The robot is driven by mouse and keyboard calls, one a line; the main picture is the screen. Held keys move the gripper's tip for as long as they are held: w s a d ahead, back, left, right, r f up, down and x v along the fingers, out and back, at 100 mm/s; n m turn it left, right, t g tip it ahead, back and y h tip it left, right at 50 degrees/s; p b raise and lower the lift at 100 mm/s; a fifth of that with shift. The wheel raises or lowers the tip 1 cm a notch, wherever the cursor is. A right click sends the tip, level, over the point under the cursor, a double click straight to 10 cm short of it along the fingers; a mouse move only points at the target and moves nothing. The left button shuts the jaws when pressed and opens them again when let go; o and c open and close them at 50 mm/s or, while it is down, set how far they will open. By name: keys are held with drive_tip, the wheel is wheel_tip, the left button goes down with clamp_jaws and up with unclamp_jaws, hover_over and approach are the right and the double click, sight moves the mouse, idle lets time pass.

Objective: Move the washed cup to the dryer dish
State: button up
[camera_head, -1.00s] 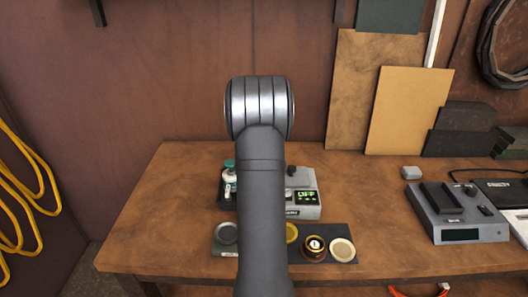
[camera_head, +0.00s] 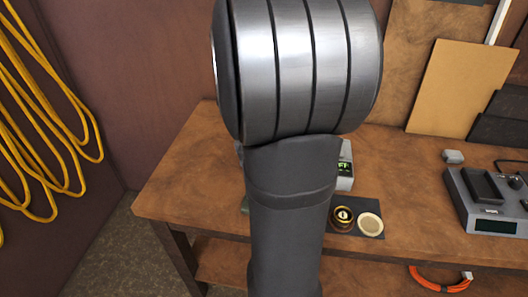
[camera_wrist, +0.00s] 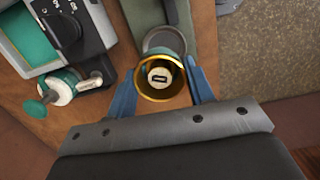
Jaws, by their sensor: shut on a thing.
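In the wrist view my gripper (camera_wrist: 163,88) has its two blue fingers closed on either side of a gold-rimmed cup (camera_wrist: 148,95). A pale disc with a dark mark (camera_wrist: 160,75) shows inside the cup. A grey round dish (camera_wrist: 163,40) on a grey-green strip (camera_wrist: 150,12) shows just past the cup's rim; I cannot tell the height between them. In the head view the arm hides my gripper and this cup. Another brass cup (camera_head: 343,218) and a cream dish (camera_head: 370,224) sit on a dark mat (camera_head: 378,206). I cannot tell which dish is the dryer dish.
A grey device (camera_head: 490,195) sits at the bench's right. Yellow cable (camera_head: 50,130) hangs left. The bench top (camera_head: 425,190) is partly clear.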

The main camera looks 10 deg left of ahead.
drive_tip(key=shift+s+f, duration=0.25)
drive_tip(key=shift+f, duration=2.7)
drive_tip(key=shift+f, duration=0.6)
drive_tip(key=o, duration=0.7)
drive_tip(key=shift+a+r, duration=0.25)
drive_tip(key=shift+r, duration=1.6)
drive_tip(key=shift+a+r, duration=0.2)
drive_tip(key=shift+r, duration=1.6)
drive_tip(key=shift+a+r, duration=0.25)
drive_tip(key=shift+r, duration=1.6)
